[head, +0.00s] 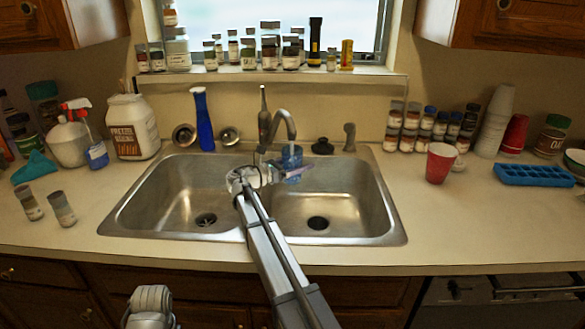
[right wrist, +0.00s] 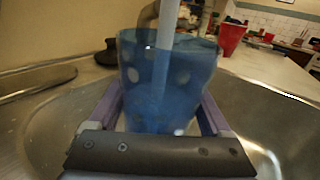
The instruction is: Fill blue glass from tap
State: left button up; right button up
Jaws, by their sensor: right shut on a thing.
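The blue glass (head: 292,153) is upright under the spout of the tap (head: 284,122), over the sink. It also shows in the right wrist view (right wrist: 165,85), blue and see-through with pale dots. My right gripper (head: 290,171) is shut on the glass, with purple fingers along both sides in the right wrist view (right wrist: 160,118). A pale, straight stream of water (right wrist: 168,30) comes down from above and lines up with the glass. The water level inside cannot be told. My left arm shows only a grey part at the bottom of the head view; its fingers are out of sight.
The steel double sink (head: 384,215) lies below. A blue bottle (head: 203,118) stands behind its left basin. A red cup (head: 440,162) and a blue ice tray (head: 533,174) are on the right counter. Two small jars (head: 62,208) stand at left. The front counter is clear.

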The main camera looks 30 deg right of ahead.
jog(key=s, duration=0.1)
jog(key=s+a, duration=0.1)
jog(key=s, duration=0.1)
jog(key=s+a, duration=0.1)
jog(key=s, duration=0.1)
jog(key=shift+s, duration=0.25)
pick_arm(q)
jog(key=shift+r, duration=0.1)
pick_arm(e)
jog(key=shift+r, duration=0.1)
dwell(0.5)
pick_arm(q)
notch_tip(320, 180, up, 5)
jog(key=p, duration=0.5)
pick_arm(e)
jog(key=s+r, duration=0.2)
jog(key=r, duration=0.1)
jog(key=s+a+r, duration=0.1)
jog(key=shift+r, duration=0.4)
